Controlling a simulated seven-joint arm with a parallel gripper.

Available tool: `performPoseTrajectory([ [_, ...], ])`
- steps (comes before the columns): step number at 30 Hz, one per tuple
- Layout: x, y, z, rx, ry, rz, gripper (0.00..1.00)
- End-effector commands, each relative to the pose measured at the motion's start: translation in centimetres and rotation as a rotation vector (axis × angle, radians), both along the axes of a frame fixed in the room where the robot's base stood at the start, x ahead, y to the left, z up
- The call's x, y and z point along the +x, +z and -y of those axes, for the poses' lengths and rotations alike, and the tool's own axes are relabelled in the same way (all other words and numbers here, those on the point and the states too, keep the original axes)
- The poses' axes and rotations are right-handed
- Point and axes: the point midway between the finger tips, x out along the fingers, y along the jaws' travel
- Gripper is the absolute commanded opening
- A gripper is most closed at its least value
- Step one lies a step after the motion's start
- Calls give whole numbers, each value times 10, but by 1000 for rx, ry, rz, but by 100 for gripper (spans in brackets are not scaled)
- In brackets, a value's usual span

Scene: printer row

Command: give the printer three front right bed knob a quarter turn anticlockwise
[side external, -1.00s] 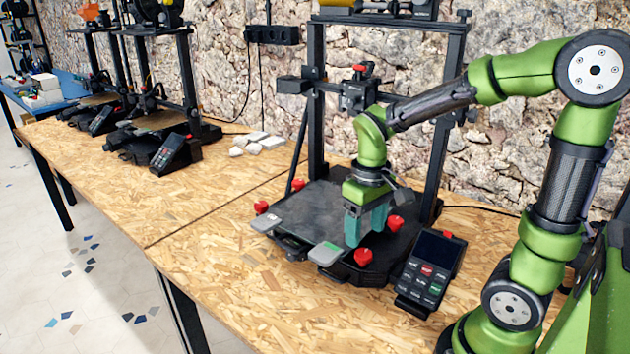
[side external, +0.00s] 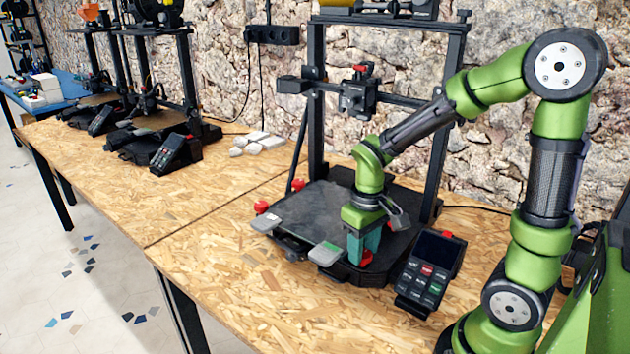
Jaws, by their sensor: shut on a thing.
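The printer nearest me (side external: 310,215) has a dark bed (side external: 305,212) with red knobs at its corners. The front right bed knob (side external: 366,259) is red and sits low at the bed's near right corner, beside the screen unit. My gripper (side external: 364,252) points down over this knob with its teal fingers shut on it. The fingers cover part of the knob, so its angle cannot be read. The front left knob (side external: 261,207) and the back left knob (side external: 298,185) are in plain sight.
A screen unit (side external: 431,270) with buttons stands close to the right of the gripped knob. A grey-green tab (side external: 326,254) juts from the bed's front edge. The printer's upright frame (side external: 445,130) rises behind my wrist. The wooden table (side external: 230,270) is clear in front.

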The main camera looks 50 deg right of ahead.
Motion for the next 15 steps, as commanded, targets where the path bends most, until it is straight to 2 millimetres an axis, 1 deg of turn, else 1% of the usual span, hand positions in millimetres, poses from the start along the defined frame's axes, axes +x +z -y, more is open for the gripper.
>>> performPoseTrajectory([
  [1, 0, 0, 0, 0, 0, 0, 12],
  [2, 0, 0, 0, 0, 0, 0, 9],
  [8, 0, 0, 0, 0, 16, 1, 9],
  [15, 0, 1, 0, 0, 123, 1, 9],
])
